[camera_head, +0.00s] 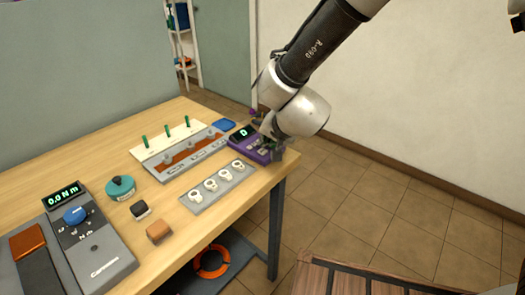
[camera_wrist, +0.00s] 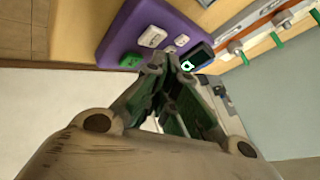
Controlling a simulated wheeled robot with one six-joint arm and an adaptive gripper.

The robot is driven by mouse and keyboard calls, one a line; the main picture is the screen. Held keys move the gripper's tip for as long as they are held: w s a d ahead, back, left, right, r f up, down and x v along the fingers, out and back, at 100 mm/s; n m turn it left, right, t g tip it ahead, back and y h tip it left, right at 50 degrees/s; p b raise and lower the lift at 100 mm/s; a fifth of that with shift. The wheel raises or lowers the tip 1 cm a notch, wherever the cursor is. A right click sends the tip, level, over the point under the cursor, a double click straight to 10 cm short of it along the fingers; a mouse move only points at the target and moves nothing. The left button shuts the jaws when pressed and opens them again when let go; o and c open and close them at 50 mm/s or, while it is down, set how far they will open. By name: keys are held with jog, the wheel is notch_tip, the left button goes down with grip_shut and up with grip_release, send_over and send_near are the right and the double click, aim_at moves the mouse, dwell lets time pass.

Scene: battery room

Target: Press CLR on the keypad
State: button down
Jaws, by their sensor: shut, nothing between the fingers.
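The purple keypad (camera_head: 263,158) sits at the right end of the wooden table, with a small dark display (camera_head: 242,133) showing a green character that looks like "D". In the wrist view, the keypad (camera_wrist: 122,32) shows white keys (camera_wrist: 152,37), a green key (camera_wrist: 130,61) and the lit display (camera_wrist: 197,56). I cannot read the key labels, so I cannot tell which is CLR. My gripper (camera_wrist: 172,62) is shut and empty, its fingertips over the keypad near the keys and display. Its fingers hide part of the keypad, and contact cannot be told.
A torque device (camera_head: 85,245), a teal round object (camera_head: 120,187) and small blocks are farther left.

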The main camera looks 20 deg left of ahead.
aim_at(266, 150)
jog(key=shift+f, duration=0.2)
jog(key=shift+f, duration=0.25)
jog(key=shift+f, duration=0.4)
dwell(0.6)
jog(key=shift+r, duration=0.85)
jog(key=shift+r, duration=2.5)
